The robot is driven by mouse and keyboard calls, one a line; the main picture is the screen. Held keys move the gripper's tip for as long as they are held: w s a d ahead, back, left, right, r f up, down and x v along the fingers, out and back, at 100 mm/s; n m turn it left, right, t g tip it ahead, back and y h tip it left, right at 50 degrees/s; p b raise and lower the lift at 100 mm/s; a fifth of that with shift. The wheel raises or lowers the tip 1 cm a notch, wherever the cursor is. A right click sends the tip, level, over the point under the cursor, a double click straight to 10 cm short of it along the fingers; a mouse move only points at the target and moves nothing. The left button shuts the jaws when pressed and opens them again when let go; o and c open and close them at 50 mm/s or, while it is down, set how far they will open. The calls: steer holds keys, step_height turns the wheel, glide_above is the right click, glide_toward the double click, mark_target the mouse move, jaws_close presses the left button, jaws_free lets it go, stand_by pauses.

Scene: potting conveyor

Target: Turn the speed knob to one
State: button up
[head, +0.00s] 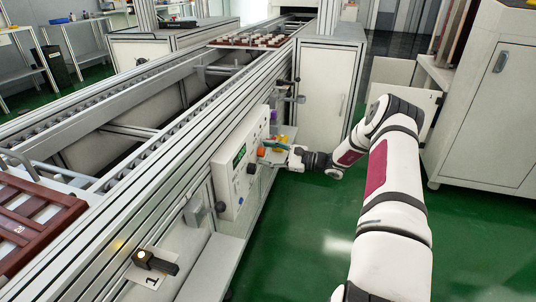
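The white control box (228,172) is fixed to the side of the conveyor, with a small green display (239,156) on its face. A dark round knob (251,168) sits on the face below and right of the display. Its markings are too small to read, and I cannot tell whether it is the speed knob. My gripper (272,149) is at the right part of the box face, beside an orange part (261,152). The view is too small to tell whether the fingers touch anything or are open. My gripper hides part of the panel.
The conveyor (180,130) runs from front left to the back. A brown tray (35,225) stands on it at left, and another (250,41) farther back. A black switch (156,262) with a "1" label is at front. A white cabinet (489,105) stands right; green floor is free between.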

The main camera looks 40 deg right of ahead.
steer(key=v, duration=1.2)
stand_by(0.4)
